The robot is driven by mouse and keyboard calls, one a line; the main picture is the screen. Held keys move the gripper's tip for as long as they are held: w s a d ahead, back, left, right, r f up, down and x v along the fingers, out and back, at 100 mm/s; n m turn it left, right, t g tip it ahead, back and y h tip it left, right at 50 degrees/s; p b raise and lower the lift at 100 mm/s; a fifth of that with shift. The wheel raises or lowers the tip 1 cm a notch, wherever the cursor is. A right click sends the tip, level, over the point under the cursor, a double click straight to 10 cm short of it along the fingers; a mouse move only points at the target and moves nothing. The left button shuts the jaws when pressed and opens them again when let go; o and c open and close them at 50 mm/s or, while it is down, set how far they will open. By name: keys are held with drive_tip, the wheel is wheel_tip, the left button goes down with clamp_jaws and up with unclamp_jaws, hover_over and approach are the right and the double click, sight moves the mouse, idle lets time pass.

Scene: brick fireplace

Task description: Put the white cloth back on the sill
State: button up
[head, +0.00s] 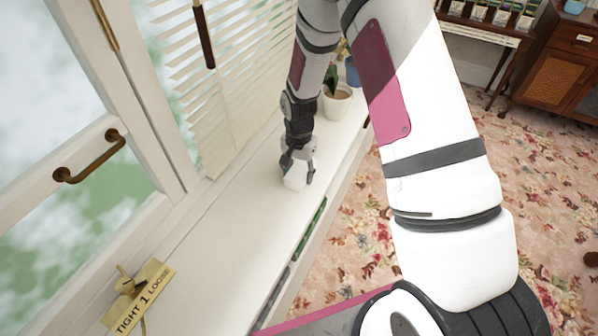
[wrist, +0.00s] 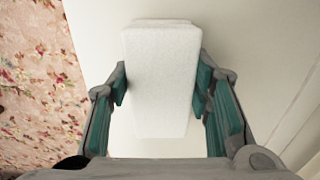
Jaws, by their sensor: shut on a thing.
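The white cloth (wrist: 160,80) is a folded white block between the two fingers of my gripper (wrist: 162,88) in the wrist view. My gripper is shut on it, with a finger against each side. In the head view my gripper (head: 297,172) points down over the white sill (head: 225,205), and the cloth (head: 294,183) shows small and white at its tips. The cloth is at or just above the sill; I cannot tell whether it touches. The sill also fills the background behind the cloth in the wrist view (wrist: 233,110).
A potted plant (head: 336,100) stands farther along the sill, beyond my gripper. Window and blinds (head: 225,80) border the left. Floral carpet (head: 350,240) lies right.

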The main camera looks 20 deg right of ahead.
drive_tip(key=shift+f, duration=0.15)
drive_tip(key=o, duration=1.2)
wheel_tip(320, 180, up, 13)
wheel_tip(320, 180, up, 9)
drive_tip(key=n+t, duration=0.1)
drive_tip(key=n, duration=0.1)
hover_over(299, 171)
drive_tip(key=s, duration=0.4)
drive_tip(key=s+r+n+t, duration=0.1)
drive_tip(key=s+r+n, duration=0.1)
drive_tip(key=s+r, duration=0.3)
drive_tip(key=s+r+n+t, duration=0.1)
drive_tip(key=s+r, duration=0.3)
drive_tip(key=s, duration=0.6)
drive_tip(key=s+d+r+n+t, duration=0.1)
drive_tip(key=s+r+n, duration=0.3)
drive_tip(key=s, duration=0.4)
drive_tip(key=shift+r+t, duration=0.5)
drive_tip(key=shift+r, duration=0.35)
